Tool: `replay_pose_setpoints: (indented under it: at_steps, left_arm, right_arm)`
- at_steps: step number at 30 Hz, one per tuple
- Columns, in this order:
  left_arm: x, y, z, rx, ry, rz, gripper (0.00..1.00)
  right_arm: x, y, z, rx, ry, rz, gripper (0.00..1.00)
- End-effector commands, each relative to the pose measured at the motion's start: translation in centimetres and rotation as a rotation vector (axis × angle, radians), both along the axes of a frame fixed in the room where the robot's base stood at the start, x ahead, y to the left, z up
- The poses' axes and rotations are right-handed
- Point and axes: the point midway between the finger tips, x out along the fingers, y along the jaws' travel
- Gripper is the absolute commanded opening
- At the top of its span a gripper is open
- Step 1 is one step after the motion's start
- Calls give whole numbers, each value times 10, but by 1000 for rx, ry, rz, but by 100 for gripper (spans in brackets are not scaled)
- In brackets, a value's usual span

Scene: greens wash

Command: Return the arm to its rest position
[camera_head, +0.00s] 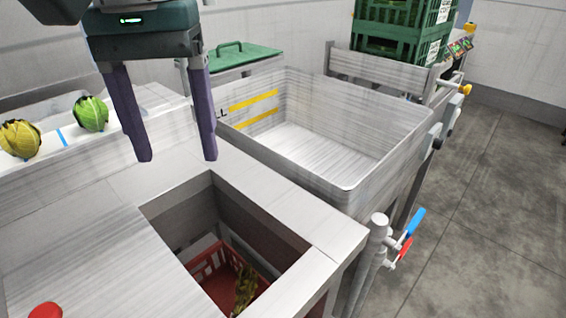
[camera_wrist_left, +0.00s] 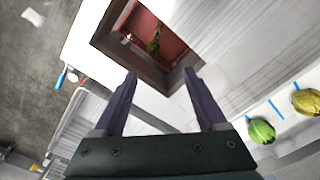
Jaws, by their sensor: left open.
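My left gripper (camera_head: 180,158) hangs in the upper left of the head view, above the metal counter near the square opening. Its two purple fingers are apart with nothing between them. The left wrist view shows the same open, empty fingers (camera_wrist_left: 160,75) with the opening beyond them. My right gripper is in neither view.
A red crate (camera_head: 217,264) holding wilted leaves (camera_head: 245,288) sits below the square opening. An empty metal basin (camera_head: 330,150) lies beyond. A green cabbage (camera_head: 91,113) and a yellowish one (camera_head: 20,139) lie at left. Blue (camera_head: 416,220) and red handles stick out at the counter's right.

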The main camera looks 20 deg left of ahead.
Motion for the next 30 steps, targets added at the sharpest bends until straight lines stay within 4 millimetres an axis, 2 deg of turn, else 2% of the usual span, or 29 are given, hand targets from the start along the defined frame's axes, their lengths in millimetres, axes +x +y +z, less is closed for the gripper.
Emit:
replay_pose_setpoints:
  at_steps: [14, 17, 23, 27, 30]
  left_arm:
    - [-2, -4, 2, -3, 0, -26, 74]
    - [-8, -22, -2, -23, -10, -125, 74]
    - [-37, -90, -5, -138, -111, -465, 74]
    - [-59, -127, 5, -222, -229, -611, 74]
    - [-74, -137, 17, -247, -312, -649, 74]
  right_arm:
    - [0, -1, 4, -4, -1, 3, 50]
    - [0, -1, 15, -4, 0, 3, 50]
    - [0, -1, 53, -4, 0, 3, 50]
    - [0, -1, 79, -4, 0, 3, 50]
    - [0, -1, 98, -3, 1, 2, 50]
